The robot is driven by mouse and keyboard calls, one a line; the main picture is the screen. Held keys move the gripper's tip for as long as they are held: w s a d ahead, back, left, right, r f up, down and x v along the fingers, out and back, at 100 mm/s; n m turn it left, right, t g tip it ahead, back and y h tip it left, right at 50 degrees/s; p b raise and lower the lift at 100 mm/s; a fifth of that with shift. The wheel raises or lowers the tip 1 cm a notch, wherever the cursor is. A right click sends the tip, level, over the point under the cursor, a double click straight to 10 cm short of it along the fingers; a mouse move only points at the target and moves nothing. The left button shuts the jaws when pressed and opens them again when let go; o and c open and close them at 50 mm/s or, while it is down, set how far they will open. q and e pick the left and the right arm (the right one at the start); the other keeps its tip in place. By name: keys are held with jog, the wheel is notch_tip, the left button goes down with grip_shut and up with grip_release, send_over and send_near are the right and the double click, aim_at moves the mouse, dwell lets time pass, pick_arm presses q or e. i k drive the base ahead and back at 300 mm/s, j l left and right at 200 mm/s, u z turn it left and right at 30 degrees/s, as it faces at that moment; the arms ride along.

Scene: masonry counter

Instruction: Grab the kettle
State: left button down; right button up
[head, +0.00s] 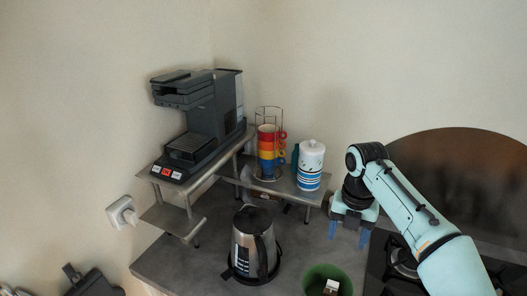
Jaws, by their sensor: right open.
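The kettle (250,245) is silver with a dark handle and a dark panel on its side. It stands upright on a dark round base on the grey counter, in the lower middle of the head view. My right gripper (348,233) has blue fingers and points down, to the right of the kettle and slightly higher in the picture. It is apart from the kettle, open, with nothing seen between its fingers. My left gripper is not in view.
A green bowl (316,275) with small items in it is right of the kettle, below my right gripper. A metal shelf (212,172) behind holds a coffee machine (195,115), stacked colourful cups (267,150) and a white-and-blue canister (310,165). A stove (400,262) is at right.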

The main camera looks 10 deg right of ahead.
aim_at(255, 258)
jog(key=k, duration=1)
